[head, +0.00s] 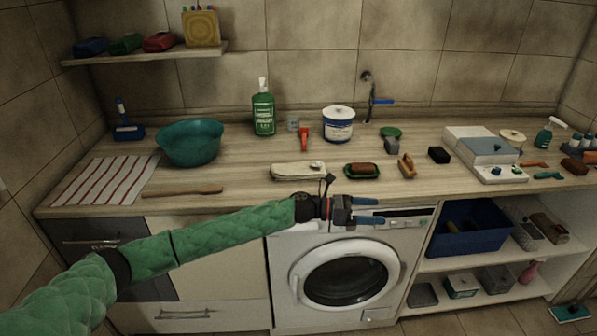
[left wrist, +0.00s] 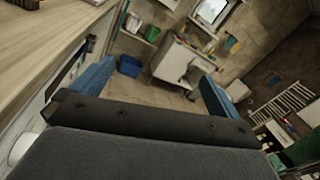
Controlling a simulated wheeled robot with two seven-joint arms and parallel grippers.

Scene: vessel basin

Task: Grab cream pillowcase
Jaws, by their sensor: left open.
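A folded cream cloth (head: 298,171), which looks like the cream pillowcase, lies flat near the front edge of the wooden counter. A small light object rests at its right end. My left gripper (head: 370,211) is in front of the counter edge, above the washing machine, to the right of and nearer than the cloth. Its blue fingers point right and are apart, with nothing between them. In the left wrist view both blue fingers show, and the cloth does not. My right gripper is in neither view.
A brush on a green dish (head: 362,170) and a wooden-handled brush (head: 407,166) lie right of the cloth. A white tub (head: 338,125), green bottle (head: 264,112) and teal basin (head: 190,143) stand behind. The washing machine (head: 345,275) is below. A wooden stick (head: 182,192) lies left.

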